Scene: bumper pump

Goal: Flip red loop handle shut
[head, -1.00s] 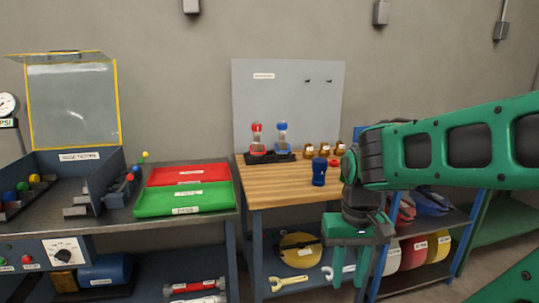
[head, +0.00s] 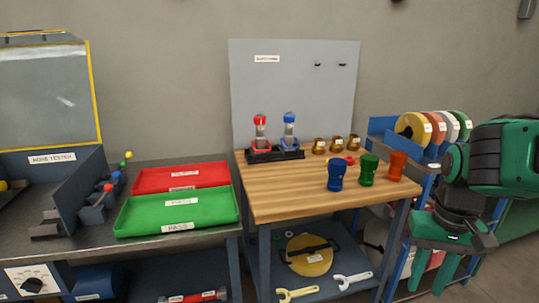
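I cannot clearly pick out a red loop handle. A red-topped upright device (head: 260,132) stands at the back left of the wooden bench, in a black stand beside a blue-topped device (head: 289,130). Whether the red part is a loop, and whether it is open or shut, is too small to tell. A small red piece (head: 350,160) lies near the brass-coloured parts. My gripper (head: 444,282) is at the lower right, beyond the bench's right edge, fingers pointing down. It looks open and empty, well apart from the red-topped device.
Blue (head: 336,174), green (head: 368,169) and orange (head: 397,165) cups stand along the bench's right side. Red (head: 180,177) and green (head: 178,209) trays lie on the left counter. A reel rack (head: 380,128) stands right of the bench. The bench's front left is clear.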

